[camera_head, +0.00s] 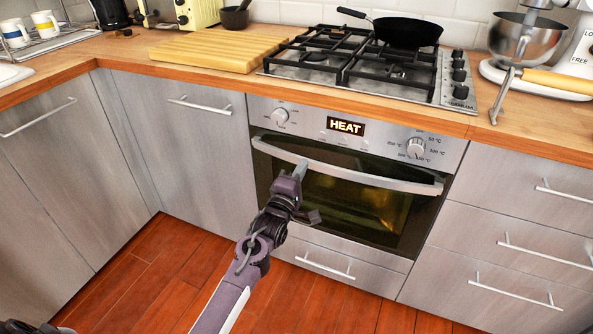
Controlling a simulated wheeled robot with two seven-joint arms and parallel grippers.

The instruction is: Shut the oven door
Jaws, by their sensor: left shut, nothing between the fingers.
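The oven (347,108) is set under the counter, with a lit display reading HEAT. Its dark glass door (365,205) stands upright, shut or very nearly shut; from this angle I cannot tell whether a small gap is left at the top. The curved steel handle (375,180) runs across the door's upper part. My left gripper (301,170) is shut and empty, in front of the door's left half, its tip at the handle. I cannot tell whether it touches. It hides part of the handle and glass. My right gripper is not in view.
A gas hob (350,62) with a black frying pan (408,30) is above the oven. A cutting board (205,50) lies left of it, a mixer bowl (527,38) right. The wooden floor (150,270) in front is clear.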

